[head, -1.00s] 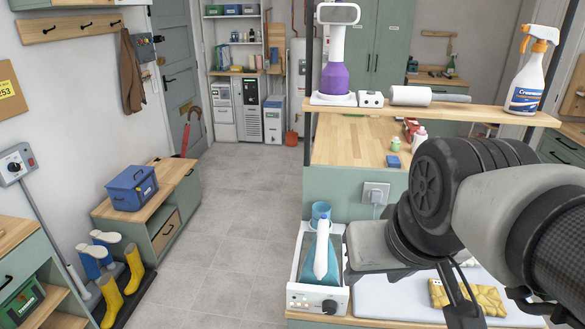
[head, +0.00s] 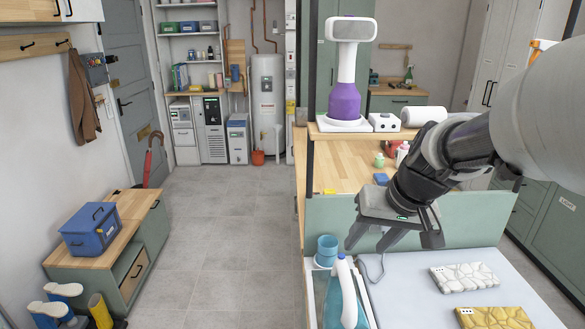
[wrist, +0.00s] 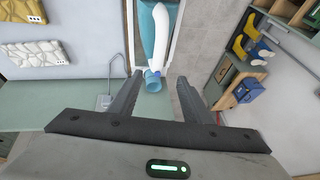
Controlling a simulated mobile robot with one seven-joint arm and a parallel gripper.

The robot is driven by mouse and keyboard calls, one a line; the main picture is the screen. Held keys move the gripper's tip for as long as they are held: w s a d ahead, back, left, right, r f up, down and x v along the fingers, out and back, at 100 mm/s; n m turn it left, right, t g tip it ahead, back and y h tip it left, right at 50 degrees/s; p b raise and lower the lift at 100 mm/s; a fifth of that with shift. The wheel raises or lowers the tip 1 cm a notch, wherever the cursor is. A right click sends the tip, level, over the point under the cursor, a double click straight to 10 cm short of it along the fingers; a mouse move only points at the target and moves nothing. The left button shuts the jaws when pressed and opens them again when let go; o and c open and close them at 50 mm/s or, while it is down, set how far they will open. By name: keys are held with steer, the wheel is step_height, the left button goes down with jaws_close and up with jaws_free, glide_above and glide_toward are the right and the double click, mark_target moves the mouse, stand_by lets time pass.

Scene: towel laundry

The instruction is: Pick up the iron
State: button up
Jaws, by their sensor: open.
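The iron (head: 347,296) has a white handle and a teal body. It stands in a white tray-like station at the bottom of the head view, partly cut off by the frame. In the wrist view the iron (wrist: 160,35) lies at the top centre, beyond my fingertips. My gripper (head: 395,245) is open and empty, with its fingers pointing down. In the head view it is above and to the right of the iron, apart from it. In the wrist view the gripper (wrist: 166,85) has its fingers either side of a blue cup beyond them.
The blue cup (head: 327,246) stands directly behind the iron. A pale board (head: 400,297) to the right carries a white patterned folded cloth (head: 469,277) and a yellow one (head: 497,318). A shelf (head: 385,133) with a purple-and-white device (head: 345,100) stands behind.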

mark_target(346, 271)
steer(key=b+x, duration=0.5)
steer(key=x, duration=0.6)
steer(key=shift+s+f, duration=0.1)
steer(key=shift+f, duration=0.15)
steer(key=b+x, duration=0.3)
steer(key=x, duration=0.2)
steer(key=shift+d+f, duration=0.1)
steer(key=shift+f, duration=0.15)
steer(key=shift+s+r, duration=0.1)
jaws_close()
stand_by(0.3)
steer(key=shift+r, duration=0.15)
